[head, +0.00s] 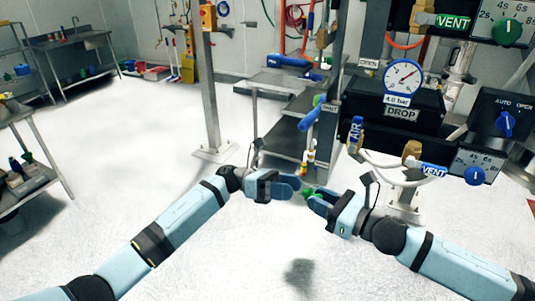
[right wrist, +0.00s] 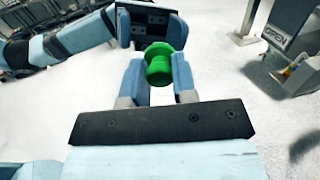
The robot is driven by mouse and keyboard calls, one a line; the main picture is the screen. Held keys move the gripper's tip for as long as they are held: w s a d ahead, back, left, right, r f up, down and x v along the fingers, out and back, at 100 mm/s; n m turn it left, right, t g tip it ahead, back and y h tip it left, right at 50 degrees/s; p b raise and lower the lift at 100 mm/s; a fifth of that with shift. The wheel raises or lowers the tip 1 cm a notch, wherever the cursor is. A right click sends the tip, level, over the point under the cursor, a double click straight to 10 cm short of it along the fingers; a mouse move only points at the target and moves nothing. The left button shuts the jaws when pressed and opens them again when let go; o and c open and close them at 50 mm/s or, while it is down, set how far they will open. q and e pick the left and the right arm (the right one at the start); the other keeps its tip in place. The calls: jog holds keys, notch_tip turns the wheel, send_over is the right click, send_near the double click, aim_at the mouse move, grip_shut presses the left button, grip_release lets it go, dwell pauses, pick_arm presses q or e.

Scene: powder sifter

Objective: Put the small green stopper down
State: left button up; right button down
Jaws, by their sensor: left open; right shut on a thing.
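The small green stopper (right wrist: 160,64) is between the fingertips of my right gripper (right wrist: 158,78), which is shut on it. In the head view the stopper (head: 308,192) shows as a small green shape at the tips of my right gripper (head: 314,198), held in the air above the white floor. My left gripper (head: 288,187) is open and empty, just left of the stopper, with its fingers pointing toward it. In the right wrist view part of my left gripper (right wrist: 150,28) shows just beyond the stopper. I cannot tell whether it touches the stopper.
A machine with a gauge (head: 403,78), a black DROP box (head: 395,112) and blue-handled valves stands at the right. A grey step stand (head: 285,140) is behind the grippers. A shelf table (head: 30,150) stands at far left. The floor (head: 120,150) between is clear.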

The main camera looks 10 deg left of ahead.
aim_at(306, 190)
pick_arm(q)
jog(key=w+a+r+m+g+y, duration=0.3)
jog(key=w+a+r+m+y, duration=0.25)
jog(key=m+y, duration=0.25)
jog(key=x, duration=1.2)
jog(key=shift+s+r, duration=0.15)
jog(key=shift+s, duration=0.25)
jog(key=c, duration=0.7)
jog(key=o, duration=0.7)
jog(key=shift+w+a, duration=0.1)
jog(key=shift+a, duration=0.05)
